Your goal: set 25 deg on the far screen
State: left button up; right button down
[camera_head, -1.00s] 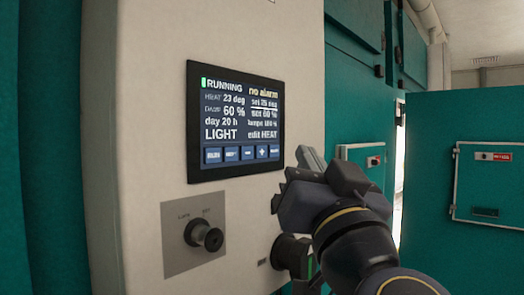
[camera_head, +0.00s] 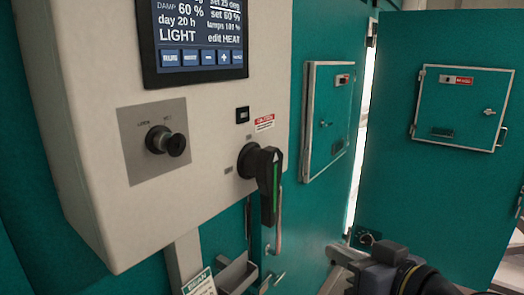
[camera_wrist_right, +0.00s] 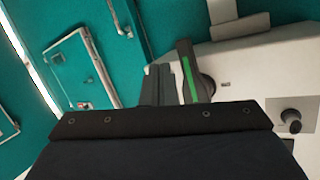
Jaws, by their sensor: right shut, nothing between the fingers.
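The screen (camera_head: 195,38) is on the pale control box at upper left in the head view, its top cut off. A partly cut line on it appears to read "set 25 deg", above "set 60 %", and "edit HEAT" stands lower down. A row of buttons (camera_head: 202,58) runs along its bottom, one with a plus sign. My right gripper (camera_head: 348,258) is low at the right, well away from the screen. In the right wrist view its fingers (camera_wrist_right: 157,85) are together and empty. My left gripper is not in view.
Below the screen are a round black knob (camera_head: 166,141) and a black rotary handle with a green stripe (camera_head: 268,183); the handle also shows in the wrist view (camera_wrist_right: 187,72). Teal doors with small hatches (camera_head: 465,105) stand at the right. A small tray (camera_head: 237,275) hangs below the box.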

jog(key=s+d+f+m+g+h, duration=0.2)
jog(key=s+d+f+g, duration=0.1)
jog(key=s+f, duration=0.4)
jog(key=s+d+f+m+g+h, duration=0.2)
jog(key=s+f, duration=0.5)
jog(key=f, duration=0.7)
jog(key=d+m+g, duration=0.1)
jog(key=d+g, duration=0.1)
jog(key=d, duration=0.1)
jog(key=shift+f, duration=0.15)
jog(key=shift+d, duration=0.1)
